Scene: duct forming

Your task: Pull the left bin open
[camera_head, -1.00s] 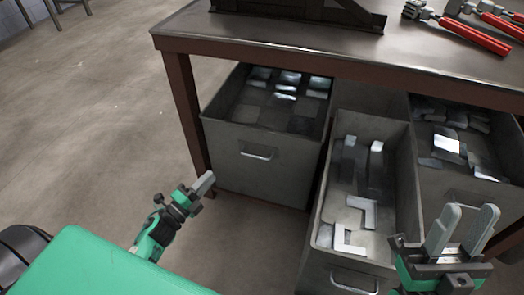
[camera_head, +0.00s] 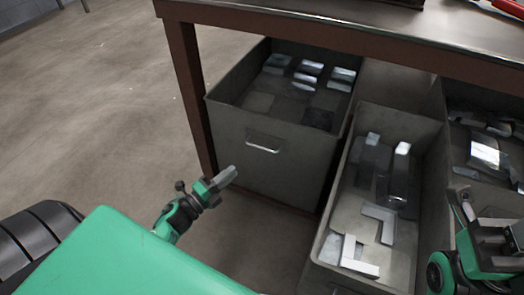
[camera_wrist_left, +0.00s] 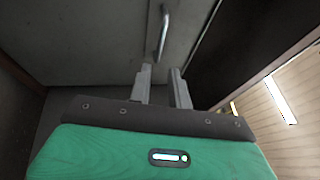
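The left bin (camera_head: 270,172) is a grey metal box under the table's left end, holding several flat metal pieces. Its silver bar handle (camera_head: 263,146) is on the front face. My left gripper (camera_head: 228,176) is in front of this face, below and left of the handle. In the left wrist view, its two grey fingers (camera_wrist_left: 162,87) are apart with nothing between them. The handle (camera_wrist_left: 163,36) shows beyond the fingertips, not touched. My right gripper (camera_head: 483,235) is at the right edge beside the middle bin; its fingers do not show clearly.
The middle bin (camera_head: 338,190) stands further out than the left one and holds metal brackets. A third bin (camera_head: 463,172) is at the right. The table (camera_head: 330,32) overhangs the bins, with a brown leg (camera_head: 190,95) beside the left bin. Floor at left is clear.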

